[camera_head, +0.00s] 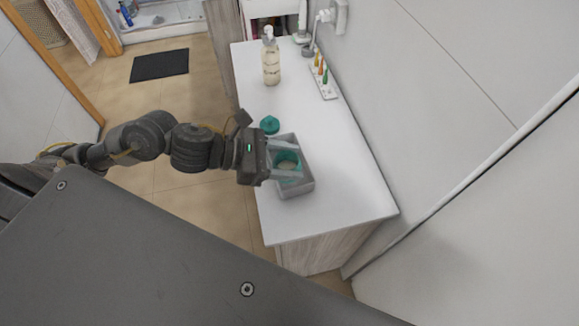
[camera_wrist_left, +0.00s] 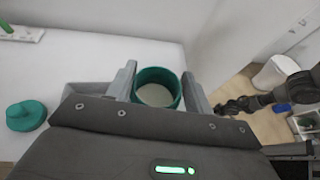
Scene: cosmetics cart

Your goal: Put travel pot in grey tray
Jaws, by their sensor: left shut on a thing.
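The travel pot (camera_head: 288,160) is a round teal pot with pale contents and an open top. My left gripper (camera_head: 287,166) is shut on it, one finger on each side. The pot is upright between the fingertips in the left wrist view (camera_wrist_left: 158,90). The grey tray (camera_head: 303,187) is a rectangular open tray on the white counter. The pot is over or inside it; I cannot tell whether it touches the tray floor. In the left wrist view part of the tray (camera_wrist_left: 88,88) shows beside the left finger. My right arm appears at the right there, its gripper's jaws unclear.
A teal lid (camera_head: 269,125) lies on the white counter (camera_head: 340,185) just beyond the tray. A pump bottle (camera_head: 271,62) and a rack of small coloured bottles (camera_head: 322,76) stand farther back. The wall bounds the counter on the right. The counter's near end is clear.

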